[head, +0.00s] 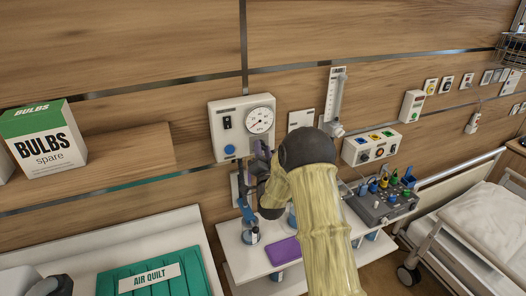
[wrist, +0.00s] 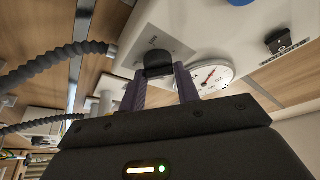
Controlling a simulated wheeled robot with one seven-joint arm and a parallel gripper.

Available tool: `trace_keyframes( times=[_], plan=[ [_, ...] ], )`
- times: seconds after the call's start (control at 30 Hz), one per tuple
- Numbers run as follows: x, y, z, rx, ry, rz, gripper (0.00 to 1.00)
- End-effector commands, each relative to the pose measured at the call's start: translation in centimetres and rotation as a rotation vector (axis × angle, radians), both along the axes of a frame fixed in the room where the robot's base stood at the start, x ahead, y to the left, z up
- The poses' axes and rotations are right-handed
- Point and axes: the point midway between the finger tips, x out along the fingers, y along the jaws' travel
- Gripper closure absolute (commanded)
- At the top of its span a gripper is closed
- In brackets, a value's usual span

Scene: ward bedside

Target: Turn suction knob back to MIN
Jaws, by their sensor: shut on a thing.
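The white suction panel (head: 222,102) is on the wooden wall in the head view, with a round gauge (head: 260,121), a black switch and a blue knob (head: 230,149). In the wrist view a dark knob (wrist: 157,60) stands out from the panel's face, beside the gauge (wrist: 207,78); I take it for the suction knob. My gripper (wrist: 160,73) has its two purplish fingers on either side of this knob and is shut on it. In the head view my gripper (head: 262,152) is at the panel's lower right and mostly hides the knob.
A shelf (head: 236,240) below carries a purple item (head: 283,251) and blue-topped bottles. A grey device (head: 382,206) with coloured connectors stands to the right, before the bed (head: 490,220). Dark corrugated hoses (wrist: 55,62) pass close to my gripper in the wrist view.

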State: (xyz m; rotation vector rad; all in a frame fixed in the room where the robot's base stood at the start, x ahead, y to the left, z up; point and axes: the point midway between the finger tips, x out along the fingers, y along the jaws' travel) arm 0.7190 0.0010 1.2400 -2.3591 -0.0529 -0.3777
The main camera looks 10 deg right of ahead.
Motion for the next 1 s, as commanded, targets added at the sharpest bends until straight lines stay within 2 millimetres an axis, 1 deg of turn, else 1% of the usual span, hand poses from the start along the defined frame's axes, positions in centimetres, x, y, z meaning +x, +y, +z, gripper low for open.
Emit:
trace_keyframes(
  times=[0.27, 0.47, 1.0],
  plan=[
    [-0.02, -0.11, -0.47, -0.051, -0.010, -0.002, 0.91],
    [-0.04, -0.13, -0.71, -0.135, -0.027, -0.001, 0.91],
    [-0.03, -0.23, -0.95, -0.484, -0.096, -0.002, 0.91]
  ],
)
